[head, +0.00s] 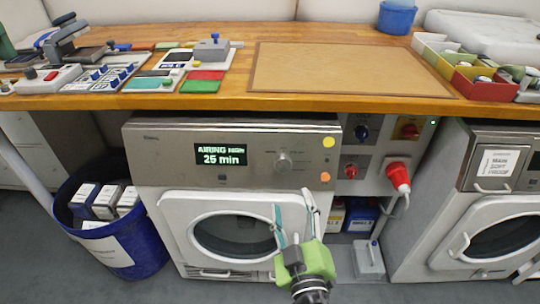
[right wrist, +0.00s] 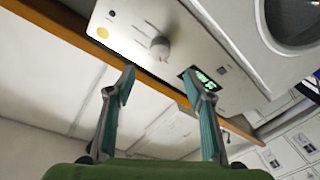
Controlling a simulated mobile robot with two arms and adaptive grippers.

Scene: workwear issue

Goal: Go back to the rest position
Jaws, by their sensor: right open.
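My right gripper (head: 292,204) is open and empty. Its green body is low in the middle of the head view, with the fingers pointing up in front of the door of the silver washer-like machine (head: 165,172). I cannot tell whether a finger touches the door. In the right wrist view the two fingers (right wrist: 158,80) stand apart with nothing between them, and the machine's panel with its knob (right wrist: 160,47) is beyond them. The machine's display (head: 220,155) reads "25 min". My left gripper is not in view.
A wooden counter (head: 230,102) runs above the machine, with a tan mat (head: 345,68) and several small items. A blue bin (head: 150,250) with boxes stands left on the floor. A red plug (head: 398,178) and a second machine (head: 455,215) are at the right.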

